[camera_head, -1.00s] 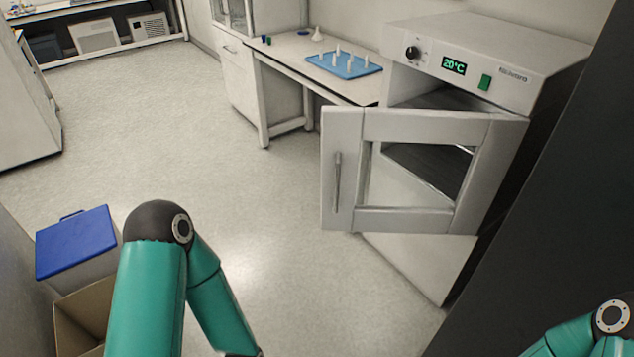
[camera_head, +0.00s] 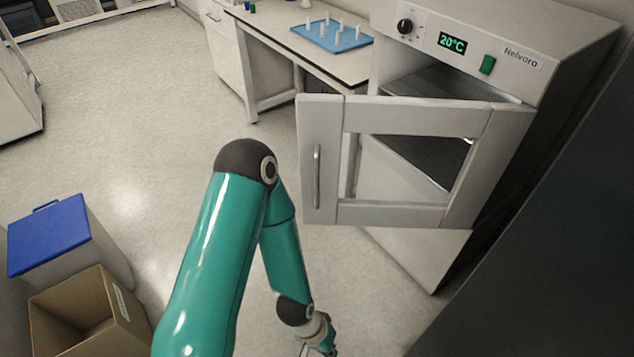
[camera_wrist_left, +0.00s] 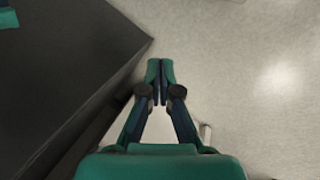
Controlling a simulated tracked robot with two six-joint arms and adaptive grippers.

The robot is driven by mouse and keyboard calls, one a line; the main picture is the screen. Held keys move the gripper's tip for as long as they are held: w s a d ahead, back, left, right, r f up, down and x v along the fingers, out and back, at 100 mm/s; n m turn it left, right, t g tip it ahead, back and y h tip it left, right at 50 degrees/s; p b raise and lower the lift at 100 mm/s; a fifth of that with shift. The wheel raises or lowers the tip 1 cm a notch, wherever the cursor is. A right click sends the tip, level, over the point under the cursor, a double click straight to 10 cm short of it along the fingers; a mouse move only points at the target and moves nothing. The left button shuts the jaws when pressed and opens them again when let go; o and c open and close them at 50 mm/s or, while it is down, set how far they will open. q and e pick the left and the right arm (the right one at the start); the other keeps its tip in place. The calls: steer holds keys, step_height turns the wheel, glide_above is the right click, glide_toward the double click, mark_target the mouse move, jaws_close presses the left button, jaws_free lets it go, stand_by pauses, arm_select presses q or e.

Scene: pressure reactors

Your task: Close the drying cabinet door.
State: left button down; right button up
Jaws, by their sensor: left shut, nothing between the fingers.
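The drying cabinet (camera_head: 515,60) stands at the right in the head view, with a display reading 20°C. Its door (camera_head: 390,215) is hinged at the right and stands open, swung out toward me. The door has a window and a vertical handle (camera_head: 317,178) on its left edge. My left gripper (camera_head: 318,350) is low at the bottom edge of the head view, below and apart from the door. In the left wrist view my left gripper (camera_wrist_left: 160,75) is shut and empty, over bare floor beside a dark surface. My right gripper is not in view.
A bench (camera_head: 270,45) with a blue tray (camera_head: 335,40) of several white pieces stands left of the cabinet. A blue-lidded bin (camera_head: 48,238) and an open cardboard box (camera_head: 90,315) stand at lower left. A dark panel (camera_head: 540,250) fills the right. The middle floor is clear.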

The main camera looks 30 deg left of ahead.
arm_select(q)
steer(key=shift+w+a, duration=0.1)
steer(key=w+a+f+m+t+y+b, duration=0.1)
steer(key=w+f+m+t+b, duration=0.2)
steer(key=w+b, duration=0.45)
steer(key=m+t+y+b, duration=1.1)
steer(key=t+y+b, duration=0.1)
steer(key=b, duration=1.3)
glide_toward(309, 179)
steer(key=v, duration=0.6)
steer(key=p+x, duration=1.3)
steer(key=p, duration=0.2)
steer(key=shift+w+a, duration=0.1)
steer(key=shift+w, duration=0.1)
